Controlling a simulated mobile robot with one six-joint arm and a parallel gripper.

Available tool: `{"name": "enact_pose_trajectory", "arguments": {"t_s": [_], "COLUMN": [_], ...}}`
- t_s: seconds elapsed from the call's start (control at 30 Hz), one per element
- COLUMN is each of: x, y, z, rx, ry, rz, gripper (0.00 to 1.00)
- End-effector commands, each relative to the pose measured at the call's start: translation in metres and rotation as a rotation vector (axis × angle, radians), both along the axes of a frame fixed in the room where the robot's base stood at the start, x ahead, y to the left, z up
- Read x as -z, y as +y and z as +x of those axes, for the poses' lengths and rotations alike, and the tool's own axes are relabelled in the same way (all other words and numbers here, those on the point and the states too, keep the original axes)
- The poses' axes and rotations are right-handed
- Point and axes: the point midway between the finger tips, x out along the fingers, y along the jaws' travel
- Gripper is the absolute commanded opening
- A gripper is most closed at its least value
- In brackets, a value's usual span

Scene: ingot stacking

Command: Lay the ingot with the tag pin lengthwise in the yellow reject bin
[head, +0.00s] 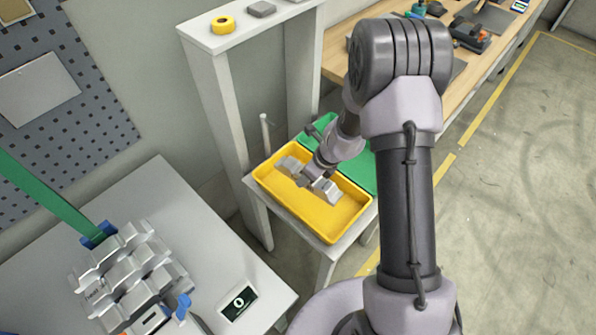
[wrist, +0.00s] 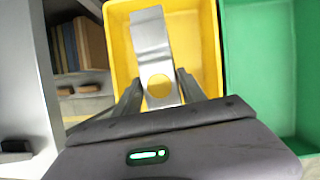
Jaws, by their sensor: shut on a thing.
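The yellow reject bin (head: 335,218) stands on a small stand in the head view; it also fills the middle of the wrist view (wrist: 122,45). My gripper (wrist: 159,80) is shut on a silver ingot (wrist: 150,35), one finger on each side. In the head view my gripper (head: 312,178) reaches down into the bin. The ingot (head: 328,190) there lies roughly along the bin's long side, within its walls. I cannot tell whether it touches the bin floor. A yellow round spot shows at its near end in the wrist view; no tag pin is clear.
A green bin (head: 362,165) stands right beside the yellow one; it also shows in the wrist view (wrist: 258,60). Several silver ingots (head: 130,268) are stacked on the left table near a small display (head: 238,302). A white post frame (head: 225,120) rises behind the bins.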

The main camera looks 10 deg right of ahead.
Motion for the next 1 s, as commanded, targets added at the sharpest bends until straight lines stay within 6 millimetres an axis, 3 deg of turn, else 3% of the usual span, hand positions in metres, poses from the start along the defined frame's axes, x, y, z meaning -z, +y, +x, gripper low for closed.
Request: {"name": "enact_pose_trajectory", "arguments": {"t_s": [0.2,0.67,1.0], "x": [0.005,0.005,0.036], "y": [-0.01,-0.011,-0.01], "z": [-0.003,-0.004,-0.004], "rx": [0.088,0.093,0.093], "ry": [-0.002,-0.005,-0.005], "rz": [0.001,-0.001,-0.001], "gripper": [0.0,0.0,0.0]}}
